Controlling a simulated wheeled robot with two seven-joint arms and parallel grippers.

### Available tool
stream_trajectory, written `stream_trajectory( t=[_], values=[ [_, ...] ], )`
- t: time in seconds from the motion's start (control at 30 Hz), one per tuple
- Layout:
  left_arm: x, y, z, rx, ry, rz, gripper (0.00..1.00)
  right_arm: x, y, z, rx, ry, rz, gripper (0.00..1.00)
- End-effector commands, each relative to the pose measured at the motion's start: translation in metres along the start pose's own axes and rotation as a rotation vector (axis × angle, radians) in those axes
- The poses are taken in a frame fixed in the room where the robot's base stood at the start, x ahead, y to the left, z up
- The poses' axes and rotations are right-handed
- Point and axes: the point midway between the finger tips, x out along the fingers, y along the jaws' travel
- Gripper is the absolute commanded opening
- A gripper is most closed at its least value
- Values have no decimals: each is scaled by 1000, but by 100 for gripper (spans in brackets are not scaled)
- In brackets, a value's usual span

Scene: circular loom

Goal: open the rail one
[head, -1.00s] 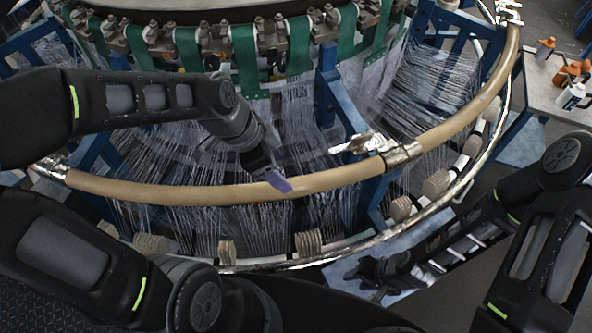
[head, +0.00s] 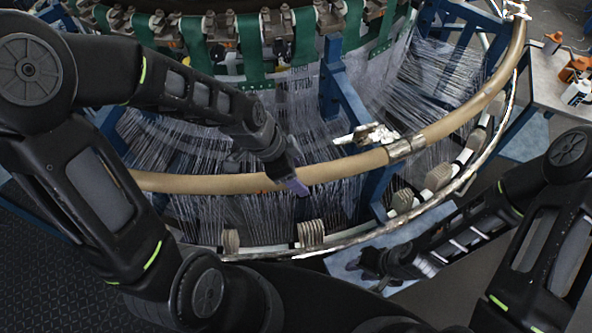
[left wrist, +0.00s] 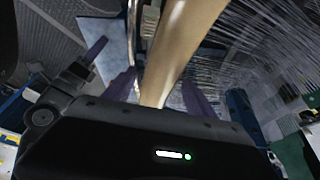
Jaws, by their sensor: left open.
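The tan curved rail (head: 345,168) runs round the front of the circular loom. A metal clamp with a lever-like bright fitting (head: 372,137) sits on it, right of my left gripper. My left gripper (head: 292,184) is at the rail, with its purple fingers pointing down over it. In the left wrist view, the rail (left wrist: 178,45) passes between the open fingers (left wrist: 160,92); whether they touch it cannot be told. My right gripper (head: 370,266) is low at the right, below and apart from the rail; its jaw state is unclear.
White threads (head: 440,75) hang across the loom behind the rail. A lower metal ring (head: 400,226) with ribbed blocks (head: 311,233) runs below it. Blue posts (head: 342,90) stand inside. A side table (head: 547,92) with bottles is at the far right. Open floor lies at front left.

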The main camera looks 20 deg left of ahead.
Motion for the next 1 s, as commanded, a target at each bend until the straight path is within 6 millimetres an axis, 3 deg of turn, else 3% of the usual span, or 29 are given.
stream_trajectory(
  t=[0.3,1.0],
  values=[
    [2,0,0,0,1,-1,63,0,0,0,0,0,0,36],
    [2,0,0,0,1,-1,6,0,0,0,0,0,0,36]
  ],
)
